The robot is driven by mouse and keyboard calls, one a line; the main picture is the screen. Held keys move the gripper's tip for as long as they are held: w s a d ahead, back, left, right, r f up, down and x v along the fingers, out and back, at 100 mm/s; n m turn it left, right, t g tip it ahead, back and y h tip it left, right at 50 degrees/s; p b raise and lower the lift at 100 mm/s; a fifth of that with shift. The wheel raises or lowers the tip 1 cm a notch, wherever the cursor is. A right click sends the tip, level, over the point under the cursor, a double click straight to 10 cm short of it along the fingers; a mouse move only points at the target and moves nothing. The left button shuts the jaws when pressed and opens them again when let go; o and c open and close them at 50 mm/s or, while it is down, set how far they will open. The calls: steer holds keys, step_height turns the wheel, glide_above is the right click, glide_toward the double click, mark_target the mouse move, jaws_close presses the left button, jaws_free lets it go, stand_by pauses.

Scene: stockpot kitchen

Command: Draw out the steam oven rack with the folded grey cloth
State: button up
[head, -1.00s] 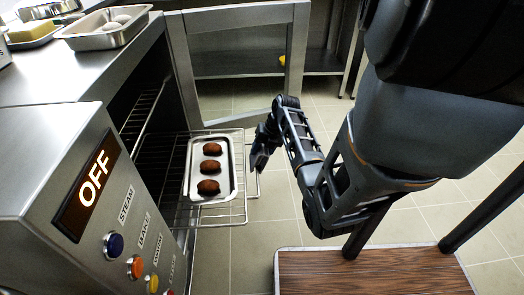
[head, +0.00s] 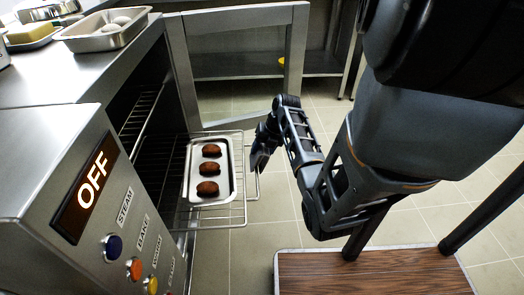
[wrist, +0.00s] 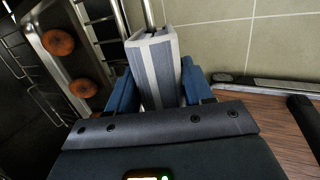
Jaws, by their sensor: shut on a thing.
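The steam oven (head: 70,215) is at the left with its door (head: 180,75) open and its display reading OFF. Its wire rack (head: 238,222) sticks out of the opening and bears a metal tray (head: 233,180) with three brown pieces of food. My gripper (head: 257,160) is at the rack's front end. In the wrist view my gripper (wrist: 157,85) is shut, its blue fingers on both sides of the folded grey cloth (wrist: 150,60), which has pale stripes. The cloth lies at a rack bar; how far it wraps around is hidden. The head view does not show the cloth clearly.
A pan with eggs (head: 103,38) stands on the worktop above the oven. A metal shelf (head: 240,68) is behind the open door. A wood-grained, metal-edged surface (head: 375,275) lies at the lower right. Tiled floor (head: 265,245) in front of the rack is clear.

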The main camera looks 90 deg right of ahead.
steer(key=shift+s+r, duration=0.4)
steer(key=shift+r, duration=0.25)
stand_by(1.0)
steer(key=shift+r, duration=0.5)
stand_by(0.8)
steer(key=shift+d+p+v, duration=0.15)
steer(key=shift+p+v, duration=0.1)
steer(key=shift+v, duration=0.9)
steer(key=shift+d+p+v, duration=0.15)
steer(key=shift+p+v, duration=0.1)
steer(key=shift+v, duration=0.95)
